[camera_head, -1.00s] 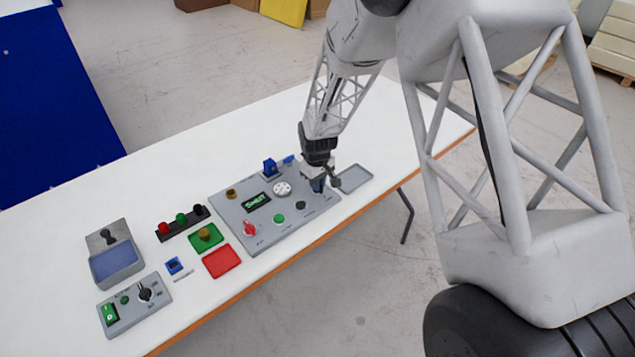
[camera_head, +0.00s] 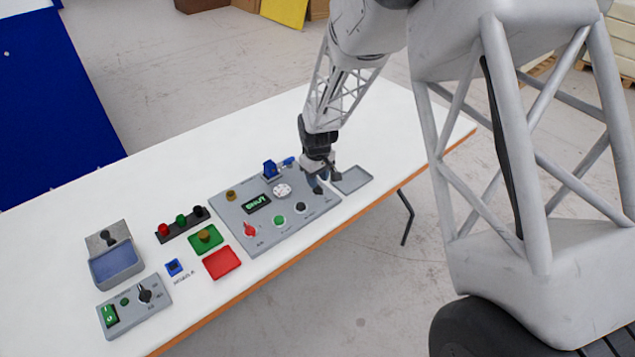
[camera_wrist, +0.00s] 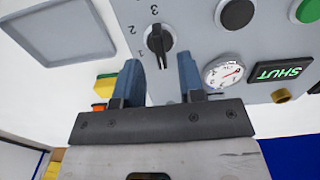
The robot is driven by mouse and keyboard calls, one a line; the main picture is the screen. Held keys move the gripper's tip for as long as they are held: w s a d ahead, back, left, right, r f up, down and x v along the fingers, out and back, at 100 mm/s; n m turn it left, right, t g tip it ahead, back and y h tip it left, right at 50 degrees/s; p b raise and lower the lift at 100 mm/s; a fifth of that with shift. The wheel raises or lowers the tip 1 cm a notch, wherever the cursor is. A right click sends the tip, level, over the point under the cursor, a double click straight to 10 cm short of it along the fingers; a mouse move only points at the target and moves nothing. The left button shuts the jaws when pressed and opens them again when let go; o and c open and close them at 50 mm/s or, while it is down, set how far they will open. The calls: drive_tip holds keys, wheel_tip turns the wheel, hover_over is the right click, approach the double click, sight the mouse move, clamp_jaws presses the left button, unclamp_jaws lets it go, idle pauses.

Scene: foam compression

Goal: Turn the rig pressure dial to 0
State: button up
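The rig panel (camera_head: 240,226) is a grey plate on the white table, with a lit display (camera_head: 257,203) reading SHUT and a round gauge (camera_head: 282,191). The pressure dial (camera_wrist: 160,42) is a black knob with numbers 1, 2 and 3 beside it in the wrist view. Its long grip runs nearly vertically there; which end points is unclear. My gripper (camera_wrist: 159,60) is open, with one blue-grey finger on each side of the knob's near end and visible gaps. In the head view my gripper (camera_head: 317,184) is over the panel's right end and hides the dial.
A shallow grey tray (camera_head: 351,180) lies just right of the panel. A blue lever part (camera_head: 271,168) stands at the panel's back edge. A red pad (camera_head: 222,263), a green pad (camera_head: 206,239) and a second control box (camera_head: 134,306) lie left. The table's back right is clear.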

sight(319, 186)
drive_tip(key=shift+r, duration=2.55)
drive_tip(key=shift+r, duration=0.1)
drive_tip(key=shift+s+d+r, duration=0.1)
drive_tip(key=shift+d+r, duration=0.1)
drive_tip(key=s+d+r+m+t, duration=0.1)
drive_tip(key=s+d+r+m, duration=0.4)
drive_tip(key=s+d+r, duration=1.25)
drive_tip(key=s+d+r+m, duration=0.2)
drive_tip(key=s+d+r, duration=0.1)
drive_tip(key=s, duration=0.7)
drive_tip(key=s+d+r+m+t, duration=0.1)
drive_tip(key=s+d+r, duration=0.3)
drive_tip(key=s, duration=0.7)
drive_tip(key=shift+s+d+m+t, duration=0.15)
drive_tip(key=shift+d+m+t, duration=0.15)
drive_tip(key=shift+m, duration=0.4)
